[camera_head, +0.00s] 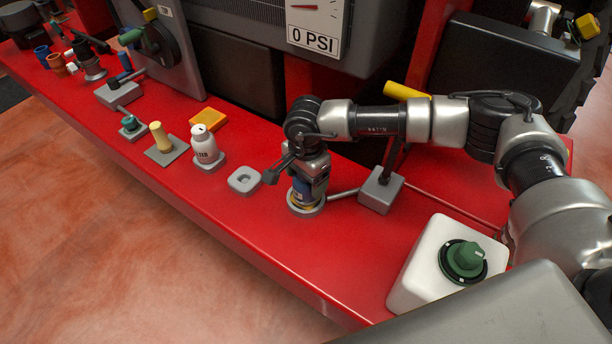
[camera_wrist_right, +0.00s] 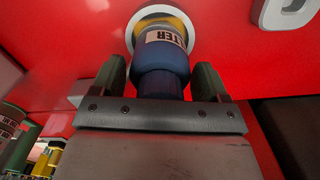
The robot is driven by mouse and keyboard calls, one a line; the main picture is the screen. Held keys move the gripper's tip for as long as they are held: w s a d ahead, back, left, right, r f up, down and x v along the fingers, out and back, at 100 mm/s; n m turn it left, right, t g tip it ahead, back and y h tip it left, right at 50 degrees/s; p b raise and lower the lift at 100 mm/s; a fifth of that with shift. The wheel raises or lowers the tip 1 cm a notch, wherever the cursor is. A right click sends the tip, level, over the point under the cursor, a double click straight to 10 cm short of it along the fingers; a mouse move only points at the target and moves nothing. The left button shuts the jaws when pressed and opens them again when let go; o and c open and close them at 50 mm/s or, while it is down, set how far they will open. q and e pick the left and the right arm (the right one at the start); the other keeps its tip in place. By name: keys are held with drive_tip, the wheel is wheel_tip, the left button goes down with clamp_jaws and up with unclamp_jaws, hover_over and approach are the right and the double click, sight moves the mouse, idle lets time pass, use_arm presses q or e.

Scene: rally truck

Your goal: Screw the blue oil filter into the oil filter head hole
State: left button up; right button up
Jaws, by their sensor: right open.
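The blue oil filter (camera_wrist_right: 164,65) stands upright at a round light ring with a yellow inside (camera_wrist_right: 160,17) on the red surface. In the head view the filter (camera_head: 301,188) is mostly hidden by my right gripper (camera_head: 306,190), and the ring (camera_head: 306,209) shows below it. In the wrist view my right gripper (camera_wrist_right: 158,80) is open, one finger on each side of the filter's narrower near end. The threads and the hole are hidden, so I cannot tell how deep the filter sits. My left gripper is not in view.
A grey block with a hole (camera_head: 243,180) lies left of the filter. A rod joins the ring to a grey box (camera_head: 381,190). A white bottle (camera_head: 205,146) and several small parts stand further left.

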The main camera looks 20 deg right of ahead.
drive_tip(key=n, duration=1.1)
drive_tip(key=c, duration=0.5)
drive_tip(key=m, duration=0.5)
drive_tip(key=shift+m, duration=0.4)
drive_tip(key=m, duration=0.5)
drive_tip(key=shift+m, duration=0.4)
drive_tip(key=o, duration=0.5)
